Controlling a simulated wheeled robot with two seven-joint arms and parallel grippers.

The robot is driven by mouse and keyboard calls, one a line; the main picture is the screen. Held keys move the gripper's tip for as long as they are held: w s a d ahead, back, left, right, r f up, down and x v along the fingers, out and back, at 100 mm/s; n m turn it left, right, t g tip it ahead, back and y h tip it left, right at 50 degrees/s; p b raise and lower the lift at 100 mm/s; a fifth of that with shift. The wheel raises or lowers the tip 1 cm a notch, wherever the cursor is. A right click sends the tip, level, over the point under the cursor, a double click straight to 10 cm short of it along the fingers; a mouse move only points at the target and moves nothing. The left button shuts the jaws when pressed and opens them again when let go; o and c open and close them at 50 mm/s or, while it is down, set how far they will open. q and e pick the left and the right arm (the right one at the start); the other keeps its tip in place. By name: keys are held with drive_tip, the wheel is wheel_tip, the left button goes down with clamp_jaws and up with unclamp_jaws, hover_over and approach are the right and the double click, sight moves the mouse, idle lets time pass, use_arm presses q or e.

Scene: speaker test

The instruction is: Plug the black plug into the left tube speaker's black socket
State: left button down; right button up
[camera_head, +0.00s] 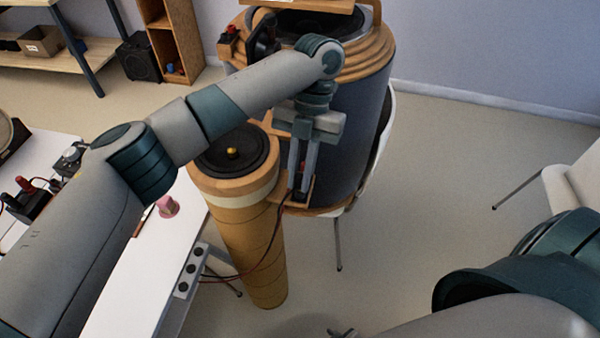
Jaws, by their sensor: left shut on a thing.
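The tube speaker (250,225) is a tall, tan, banded cylinder with a black cone on top. A small wooden ledge (309,186) projects from its right side. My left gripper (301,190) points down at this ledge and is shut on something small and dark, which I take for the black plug. The fingers mostly hide it, and I cannot tell whether it is in a socket. The black socket cannot be made out. A thin red and dark cable (262,262) hangs from the ledge area. A grey tip at the bottom edge may be my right gripper (343,333).
A large dark drum speaker (350,130) with wooden rings stands close behind my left gripper. A white table (125,300) with a socket strip (191,270) is at left. A white chair (575,180) is at right. The floor between is clear.

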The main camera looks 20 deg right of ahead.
use_arm(q)
drive_tip(key=shift+f+b, duration=0.35)
drive_tip(key=shift+f, duration=0.4)
use_arm(e)
drive_tip(key=shift+f, duration=0.4)
use_arm(q)
drive_tip(key=c, duration=1.6)
unclamp_jaws()
drive_tip(key=shift+c, duration=0.2)
use_arm(e)
drive_tip(key=shift+s, duration=0.1)
use_arm(q)
drive_tip(key=shift+r+p, duration=0.7)
drive_tip(key=shift+r, duration=0.05)
drive_tip(key=shift+r+p, duration=0.3)
use_arm(e)
drive_tip(key=s+d+f+g, duration=0.2)
drive_tip(key=s+d, duration=0.1)
drive_tip(key=s, duration=0.4)
drive_tip(key=shift+h, duration=0.3)
use_arm(q)
drive_tip(key=shift+r, duration=0.1)
use_arm(e)
drive_tip(key=shift+d+f, duration=0.1)
drive_tip(key=shift+d, duration=0.05)
